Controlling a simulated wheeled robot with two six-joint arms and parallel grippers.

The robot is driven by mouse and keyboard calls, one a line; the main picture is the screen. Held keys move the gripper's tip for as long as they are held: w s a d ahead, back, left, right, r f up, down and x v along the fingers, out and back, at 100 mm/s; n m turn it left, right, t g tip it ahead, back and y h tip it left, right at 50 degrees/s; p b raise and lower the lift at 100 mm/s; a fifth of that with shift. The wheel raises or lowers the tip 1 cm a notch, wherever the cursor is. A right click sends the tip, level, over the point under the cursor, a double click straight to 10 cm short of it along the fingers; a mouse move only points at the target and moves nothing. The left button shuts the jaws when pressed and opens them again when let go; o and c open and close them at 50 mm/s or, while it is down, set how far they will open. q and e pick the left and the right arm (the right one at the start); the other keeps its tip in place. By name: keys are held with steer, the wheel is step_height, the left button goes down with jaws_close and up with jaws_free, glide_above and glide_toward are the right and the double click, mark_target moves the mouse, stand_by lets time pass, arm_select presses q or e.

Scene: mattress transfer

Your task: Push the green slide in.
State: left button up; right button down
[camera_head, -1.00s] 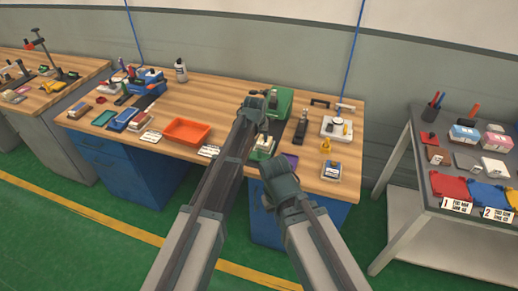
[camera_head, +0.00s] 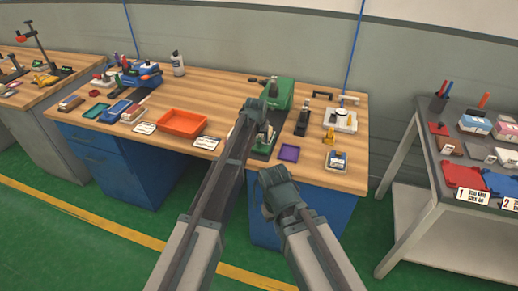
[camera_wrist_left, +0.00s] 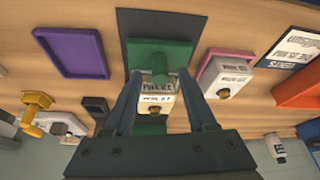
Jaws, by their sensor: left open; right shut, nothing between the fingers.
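The green slide fixture (camera_head: 279,92) stands on the wooden bench, behind and right of my left gripper (camera_head: 254,106). In the left wrist view its green part (camera_wrist_left: 172,54) lies on a dark base plate (camera_wrist_left: 134,22). A white labelled block (camera_wrist_left: 155,98) with a brass knob shows in front of the green part, between the open fingers of my left gripper (camera_wrist_left: 158,93). I cannot tell whether the fingers touch anything. My arm hides part of the fixture in the head view. My right gripper (camera_head: 275,181) is shut and empty, in front of the bench's front edge.
A purple tray (camera_head: 289,153) lies right of the fixture and an orange tray (camera_head: 183,122) left of it. A second white block (camera_wrist_left: 226,73) with a pink base sits close beside the fingers. A grey side table (camera_head: 425,200) stands at the right.

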arm_select(q)
steer(key=shift+b+x, duration=0.6)
steer(key=shift+x, duration=0.5)
steer(key=shift+c, duration=0.2)
jaws_close()
stand_by(0.5)
